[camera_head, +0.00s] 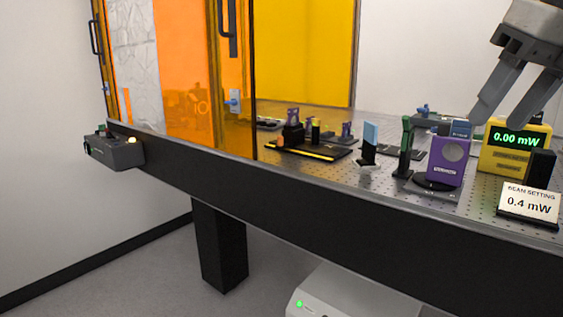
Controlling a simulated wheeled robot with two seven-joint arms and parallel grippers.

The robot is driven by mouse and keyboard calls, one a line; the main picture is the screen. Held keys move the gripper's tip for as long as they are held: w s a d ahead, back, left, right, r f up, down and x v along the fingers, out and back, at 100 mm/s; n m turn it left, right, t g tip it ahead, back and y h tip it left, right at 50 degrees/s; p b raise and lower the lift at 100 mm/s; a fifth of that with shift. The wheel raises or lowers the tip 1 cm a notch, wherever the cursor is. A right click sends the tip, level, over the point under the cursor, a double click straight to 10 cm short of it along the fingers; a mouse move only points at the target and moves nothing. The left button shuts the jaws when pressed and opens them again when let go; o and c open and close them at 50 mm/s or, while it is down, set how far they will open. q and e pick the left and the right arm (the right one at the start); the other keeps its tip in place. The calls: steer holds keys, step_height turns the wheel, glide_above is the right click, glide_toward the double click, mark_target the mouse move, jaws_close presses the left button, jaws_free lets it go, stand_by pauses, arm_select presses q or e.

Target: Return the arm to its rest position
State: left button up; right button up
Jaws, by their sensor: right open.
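My right gripper (508,103) hangs at the upper right, above the optical table (300,183). Its two grey fingers are spread apart with nothing between them. The fingertips appear in front of the yellow power meter (515,160), which reads 0.00 mW; I cannot tell whether they touch anything. The rest of my right arm is cut off by the picture's top right edge. My left gripper is not in view.
A purple box-shaped device (449,163) and a green post (405,147) stand near the fingers. A sign (530,203) reads 0.4 mW. Orange panels (185,70) close off the table's left. A grey control box (115,151) is on the left edge.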

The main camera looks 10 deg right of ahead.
steer(key=w+a+f+m+t+y+p, duration=0.1)
steer(key=w+a+f+m+t+y, duration=0.2)
steer(key=f, duration=0.5)
steer(key=w+a+f+m+t+y+p, duration=0.1)
steer(key=w+f+m+t+y+p, duration=0.1)
steer(key=w+f+m+y, duration=0.45)
steer(key=w+a+f+m+t+y+p, duration=0.1)
steer(key=a+f+m+t+y, duration=0.15)
steer(key=f, duration=0.75)
steer(key=s+a+f+m+t+h+p, duration=0.3)
steer(key=f+m+h, duration=0.4)
steer(key=f+m, duration=0.55)
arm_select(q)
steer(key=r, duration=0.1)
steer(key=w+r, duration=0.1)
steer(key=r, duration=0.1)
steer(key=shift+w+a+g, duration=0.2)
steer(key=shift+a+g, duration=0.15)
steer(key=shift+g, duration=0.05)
arm_select(e)
steer(key=s+a+f+m+g+h, duration=0.2)
steer(key=s+a+f+m+g, duration=0.2)
steer(key=s+a+f+m, duration=0.4)
steer(key=s+a, duration=0.2)
steer(key=s, duration=0.1)
steer(key=shift+s+a+m+h, duration=0.25)
steer(key=shift+a+m+h, duration=0.05)
steer(key=shift+m, duration=0.05)
